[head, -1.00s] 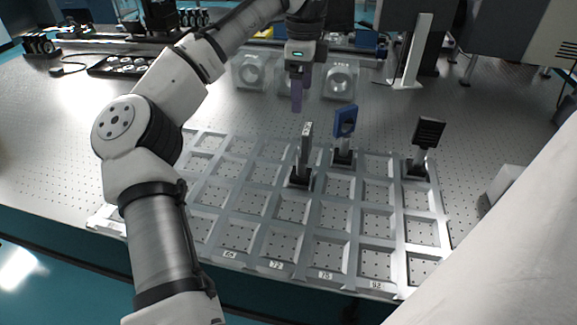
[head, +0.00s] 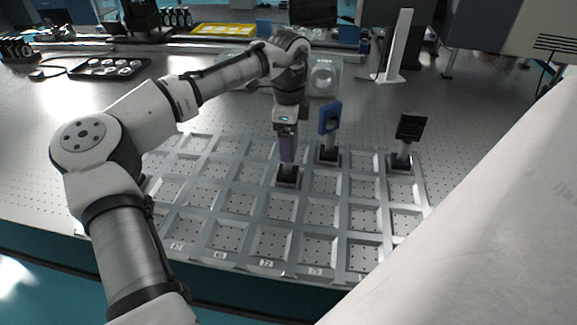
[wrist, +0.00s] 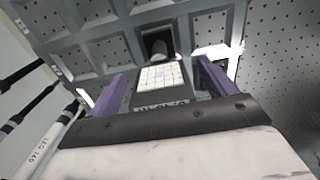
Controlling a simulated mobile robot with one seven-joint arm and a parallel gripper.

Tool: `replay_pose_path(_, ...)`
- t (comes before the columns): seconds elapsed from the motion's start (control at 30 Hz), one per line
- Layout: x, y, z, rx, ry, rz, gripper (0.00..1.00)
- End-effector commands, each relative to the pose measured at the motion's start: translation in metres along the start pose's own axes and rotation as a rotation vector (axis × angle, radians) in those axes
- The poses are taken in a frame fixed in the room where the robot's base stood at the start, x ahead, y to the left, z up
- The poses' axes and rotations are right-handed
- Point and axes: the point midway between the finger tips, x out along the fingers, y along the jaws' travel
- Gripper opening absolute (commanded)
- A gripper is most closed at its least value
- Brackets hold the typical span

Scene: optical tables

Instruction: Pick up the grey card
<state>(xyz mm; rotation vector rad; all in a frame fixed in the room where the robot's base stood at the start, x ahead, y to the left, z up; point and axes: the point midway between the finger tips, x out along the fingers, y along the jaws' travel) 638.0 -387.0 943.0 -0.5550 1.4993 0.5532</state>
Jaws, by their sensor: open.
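The grey card (wrist: 163,77), with a pale grid on its face, shows in the wrist view between the two purple fingers of my gripper (wrist: 160,86). It stands on a dark base (head: 288,178) in a cell of the grey grid rack (head: 232,228). In the head view my gripper (head: 287,157) points down over that base and hides most of the card. My gripper is open, with one finger on each side of the card. I cannot tell whether either finger touches it.
A blue mount (head: 329,118) on a dark base stands close behind and right of my gripper. A black finned block (head: 411,126) stands farther right in the rack. The front cells are empty. A black tray (head: 110,68) lies at the back left.

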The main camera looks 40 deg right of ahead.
Motion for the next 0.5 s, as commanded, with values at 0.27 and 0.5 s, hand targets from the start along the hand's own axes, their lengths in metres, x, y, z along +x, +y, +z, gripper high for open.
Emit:
replay_pose_path(0.27, 0.0002, 0.0, -0.0001, 0.0, 0.0, 0.0, 0.73)
replay_pose_path(0.5, 0.0001, 0.0, -0.0001, 0.0, 0.0, 0.0, 0.42)
